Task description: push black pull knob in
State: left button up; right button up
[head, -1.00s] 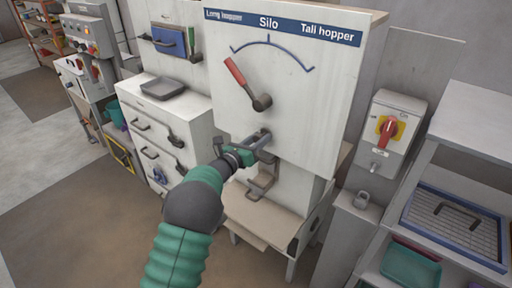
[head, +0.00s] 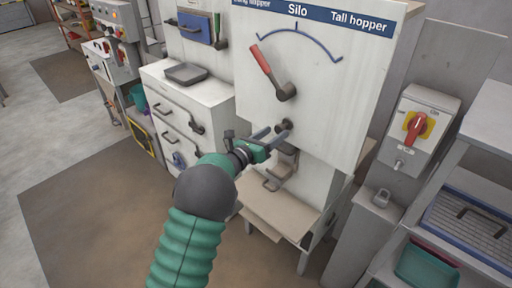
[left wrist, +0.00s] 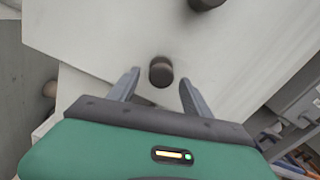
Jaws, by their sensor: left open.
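The black pull knob (head: 284,127) sticks out of the white silo panel (head: 318,100), below the red-handled lever (head: 270,73). In the left wrist view the knob (left wrist: 161,71) is a dark round end between and just beyond the fingertips. My left gripper (head: 273,133) is open in front of the panel, its two fingers pointing at the knob. In the left wrist view the left gripper (left wrist: 158,88) has a finger on each side of the knob with gaps. I cannot tell whether a finger touches it. My right gripper is not in view.
A metal spout (head: 281,172) and a shelf (head: 272,205) are below the knob. A grey switch box (head: 419,127) with a red rotary handle is at the right. A white drawer cabinet (head: 205,110) stands to the left.

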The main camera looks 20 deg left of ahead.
pick_arm(q)
jog(key=b+v, duration=0.1)
jog(key=v, duration=1.1)
jog(key=shift+s, duration=0.2)
jog(key=shift+a, duration=0.15)
